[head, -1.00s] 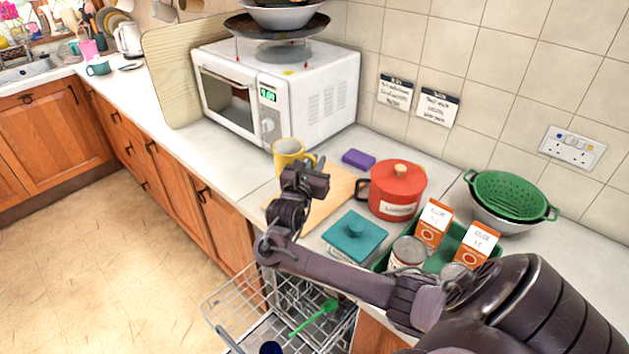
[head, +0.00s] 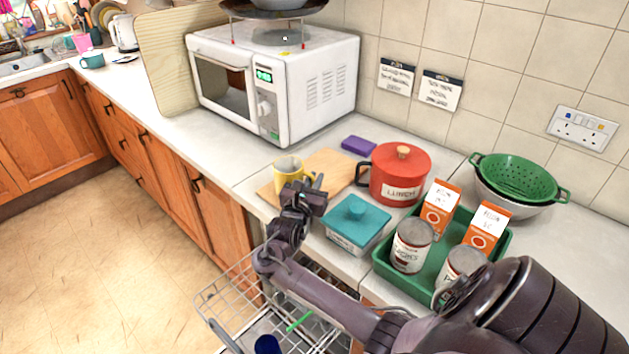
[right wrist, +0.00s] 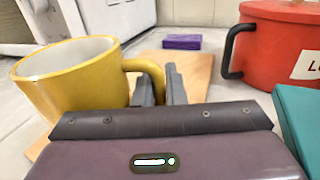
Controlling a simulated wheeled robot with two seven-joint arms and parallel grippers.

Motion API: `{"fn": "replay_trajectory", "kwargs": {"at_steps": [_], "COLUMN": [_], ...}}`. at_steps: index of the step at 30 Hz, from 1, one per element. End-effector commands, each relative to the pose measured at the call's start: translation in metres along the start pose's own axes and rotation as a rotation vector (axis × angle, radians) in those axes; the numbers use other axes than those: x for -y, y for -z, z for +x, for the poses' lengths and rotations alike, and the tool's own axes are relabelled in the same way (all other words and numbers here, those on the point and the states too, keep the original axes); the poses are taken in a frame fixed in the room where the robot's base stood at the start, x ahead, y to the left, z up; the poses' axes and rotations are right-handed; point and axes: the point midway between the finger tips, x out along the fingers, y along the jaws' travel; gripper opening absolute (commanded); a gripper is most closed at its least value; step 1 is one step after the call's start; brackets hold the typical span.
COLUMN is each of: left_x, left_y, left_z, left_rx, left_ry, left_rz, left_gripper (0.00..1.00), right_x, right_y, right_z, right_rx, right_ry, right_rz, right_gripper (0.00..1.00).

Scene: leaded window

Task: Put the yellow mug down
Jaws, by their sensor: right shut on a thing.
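The yellow mug (head: 289,172) is upright, low at the wooden board (head: 328,168) on the counter. In the head view I cannot tell whether its base touches the board. My right gripper (head: 309,189) is shut on the mug's handle, on the near right side of the mug. In the right wrist view the mug (right wrist: 75,80) stands left of the fingers (right wrist: 160,88), its handle between them, its inside pale and empty as far as it shows. My left gripper is not in view.
The teal-lidded box (head: 357,222) is close right of my gripper. A red pot (head: 398,178) and purple sponge (head: 359,146) are beyond. A green tray (head: 386,266) holds cans and cartons. The microwave (head: 310,95) stands behind. An open dishwasher rack (head: 228,300) is below.

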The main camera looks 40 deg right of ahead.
Motion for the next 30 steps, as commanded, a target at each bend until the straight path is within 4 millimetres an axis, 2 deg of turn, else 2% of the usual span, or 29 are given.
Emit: {"fn": "replay_trajectory", "kwargs": {"at_steps": [2, 3, 8, 16, 19, 23, 30], "left_x": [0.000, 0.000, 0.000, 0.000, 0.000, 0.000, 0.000], "left_y": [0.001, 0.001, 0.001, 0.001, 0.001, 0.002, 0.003], "left_z": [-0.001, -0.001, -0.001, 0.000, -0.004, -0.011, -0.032], "left_rx": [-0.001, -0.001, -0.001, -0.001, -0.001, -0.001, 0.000], "left_ry": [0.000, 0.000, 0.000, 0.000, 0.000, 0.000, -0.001], "left_rz": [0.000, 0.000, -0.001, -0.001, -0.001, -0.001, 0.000], "left_gripper": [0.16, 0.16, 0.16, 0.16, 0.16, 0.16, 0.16], "right_x": [0.000, 0.000, 0.000, 0.000, -0.001, -0.001, -0.001], "right_y": [0.000, 0.001, 0.001, 0.000, -0.002, -0.003, -0.004], "right_z": [0.000, 0.000, 0.000, 0.000, -0.009, -0.031, -0.084], "right_rx": [0.002, 0.000, 0.000, 0.001, 0.000, -0.001, -0.005], "right_ry": [0.000, 0.000, 0.000, 0.000, -0.002, -0.003, -0.002], "right_rz": [0.002, 0.000, 0.000, 0.001, -0.001, 0.000, 0.000], "right_gripper": [0.00, 0.12, 0.32, 0.32, 0.32, 0.32, 0.32]}}
